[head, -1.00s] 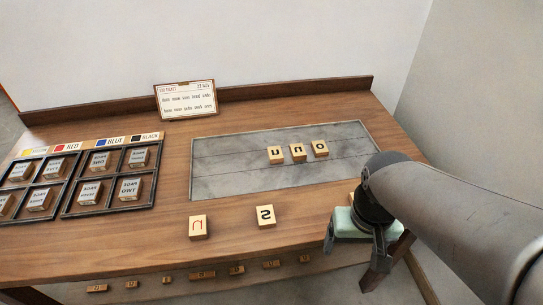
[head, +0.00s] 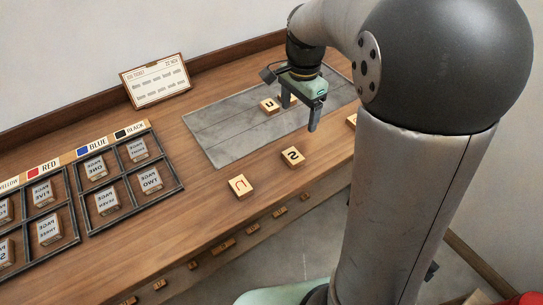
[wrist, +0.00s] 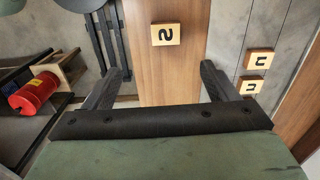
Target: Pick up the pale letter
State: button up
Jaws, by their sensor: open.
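In the head view, a wooden block with a thin reddish-brown letter (head: 240,186), paler than the black ones, lies on the table's front part. A block with a bold black S-like letter (head: 292,156) lies to its right; this block also shows in the wrist view (wrist: 165,34). My gripper (head: 301,108) is open and empty above the table, over the slab's front edge, to the right of and behind the pale-letter block. In the wrist view, its fingers (wrist: 160,84) are spread wide with nothing between them. The pale-letter block is not in the wrist view.
Black-lettered blocks (head: 269,105) stand on the grey slab (head: 215,140), partly hidden by my gripper. Another block (head: 351,120) is partly behind my arm. Divided trays (head: 78,215) hold labelled blocks at left. A ticket card (head: 156,82) stands behind. Table around the pale-letter block is clear.

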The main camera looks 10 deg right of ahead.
send_over(293, 156)
jog(key=f, duration=1.1)
jog(key=shift+s+d+f, duration=0.15)
jog(key=shift+s, duration=0.2)
jog(key=shift+w+f, duration=0.2)
jog(key=shift+f, duration=1.35)
jog(key=shift+w+f, duration=0.2)
jog(key=shift+f, duration=1.3)
jog(key=shift+c, duration=0.3)
jog(key=c, duration=1)
